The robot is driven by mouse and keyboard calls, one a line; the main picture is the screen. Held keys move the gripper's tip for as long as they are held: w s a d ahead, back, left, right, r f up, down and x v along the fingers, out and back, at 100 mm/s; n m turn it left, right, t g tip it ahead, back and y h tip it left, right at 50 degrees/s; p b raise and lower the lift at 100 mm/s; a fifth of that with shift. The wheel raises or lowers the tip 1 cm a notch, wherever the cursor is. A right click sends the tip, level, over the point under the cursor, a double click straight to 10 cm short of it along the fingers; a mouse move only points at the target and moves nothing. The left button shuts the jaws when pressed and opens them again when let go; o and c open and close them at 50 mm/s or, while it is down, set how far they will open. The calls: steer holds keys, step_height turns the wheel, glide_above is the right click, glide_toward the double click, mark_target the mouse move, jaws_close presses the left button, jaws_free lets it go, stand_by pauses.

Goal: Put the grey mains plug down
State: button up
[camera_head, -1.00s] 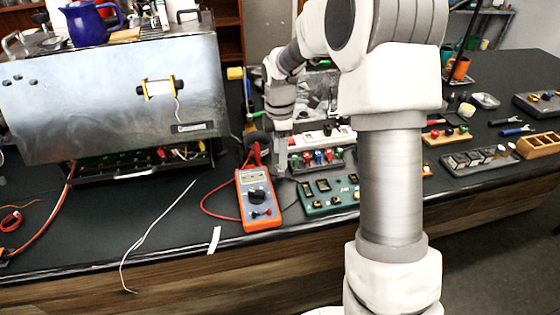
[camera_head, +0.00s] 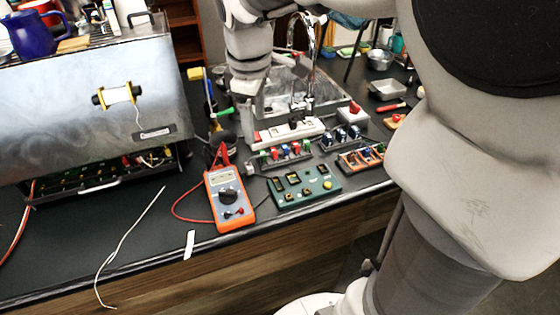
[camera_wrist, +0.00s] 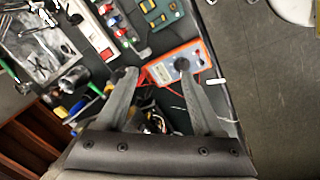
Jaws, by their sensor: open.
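My gripper (camera_head: 247,140) is open over the bench, behind and a little right of the orange multimeter in the head view. In the wrist view its two fingers (camera_wrist: 157,74) are spread wide, and no thing is clearly held between them. I cannot make out the grey mains plug with certainty. A white power strip (camera_head: 282,132) lies to the right of the gripper, with a small dark item on it that I cannot identify. The power strip also shows in the wrist view (camera_wrist: 92,27), left of the fingers.
The orange multimeter (camera_head: 228,197) with red leads lies near the front edge. A green board (camera_head: 305,187) and several coloured parts lie to its right. A sink with a tap (camera_head: 302,95) is behind.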

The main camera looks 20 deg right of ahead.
steer(key=s+m+t, duration=0.3)
steer(key=s+m, duration=0.7)
steer(key=s, duration=0.6)
steer(key=shift+s+r+m+y, duration=0.15)
steer(key=shift+r+m+y, duration=0.15)
steer(key=shift+r+m, duration=0.15)
